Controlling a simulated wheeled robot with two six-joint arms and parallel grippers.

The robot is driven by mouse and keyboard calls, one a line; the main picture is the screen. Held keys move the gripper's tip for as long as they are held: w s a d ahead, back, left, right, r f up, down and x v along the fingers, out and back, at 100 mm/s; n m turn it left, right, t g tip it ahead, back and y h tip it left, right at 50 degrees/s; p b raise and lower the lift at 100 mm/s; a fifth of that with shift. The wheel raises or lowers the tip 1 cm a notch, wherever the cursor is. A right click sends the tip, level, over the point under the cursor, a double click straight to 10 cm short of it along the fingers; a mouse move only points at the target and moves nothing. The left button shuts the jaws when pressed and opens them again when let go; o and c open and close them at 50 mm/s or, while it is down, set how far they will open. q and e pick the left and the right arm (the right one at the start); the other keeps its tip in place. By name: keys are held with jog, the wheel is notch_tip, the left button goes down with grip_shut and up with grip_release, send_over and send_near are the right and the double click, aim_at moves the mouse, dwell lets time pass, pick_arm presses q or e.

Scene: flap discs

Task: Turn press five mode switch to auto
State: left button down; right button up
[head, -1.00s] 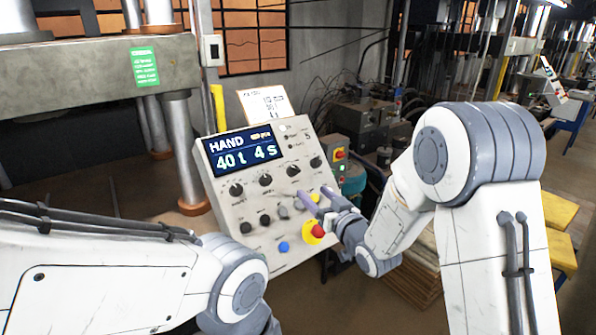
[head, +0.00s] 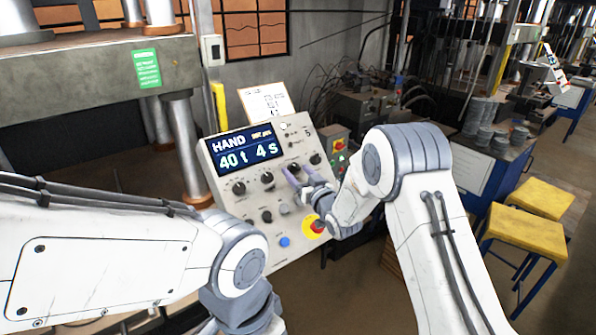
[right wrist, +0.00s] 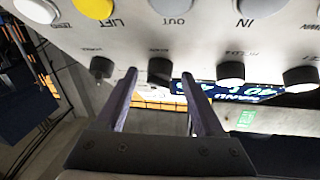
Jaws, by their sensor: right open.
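The press control panel (head: 240,205) is a light grey tilted box, and its dark blue display (head: 246,149) reads HAND, 40 t, 4 s. Black knobs sit in rows below the display. My right gripper (head: 299,171) is open, its two purple-grey fingers reaching up to the panel's upper knob row. In the right wrist view, a black knob (right wrist: 160,69) lies between the fingertips, not visibly gripped. Another knob (right wrist: 102,67) is left of the fingers, and two more are to the right. I cannot read which label is AUTO. My left arm shows, but its gripper does not.
A red emergency button (head: 318,227) on yellow and a blue button (head: 284,242) are low on the panel near my right gripper. A yellow LIFT button (right wrist: 94,8) shows in the wrist view. Yellow stools (head: 524,230) stand at right. A paper sheet (head: 265,102) rises behind the panel.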

grip_shut()
jog(key=shift+s+a+f+m+h+b, duration=0.15)
jog(key=shift+m+h+b, duration=0.35)
jog(key=shift+m+b, duration=0.3)
jog(key=shift+w+a+m+h+b, duration=0.1)
jog(key=shift+m+h+b, duration=0.4)
jog(key=shift+m+b, duration=0.3)
jog(key=m+h+b, duration=0.1)
jog(key=m+h, duration=0.1)
jog(key=m, duration=0.1)
jog(key=shift+s+a+b, duration=0.1)
jog(key=shift+a+b, duration=0.1)
jog(key=shift+b, duration=0.2)
jog(key=shift+a+r+m+h, duration=0.1)
jog(key=shift+r+m+h, duration=0.25)
jog(key=shift+m+h, duration=0.6)
jog(key=shift+a+r+m+g+h+p, duration=0.15)
jog(key=shift+m+g+h+p, duration=0.3)
jog(key=shift+m+h, duration=0.75)
jog(key=shift+m+y, duration=0.25)
jog(key=shift+m, duration=0.3)
grip_release()
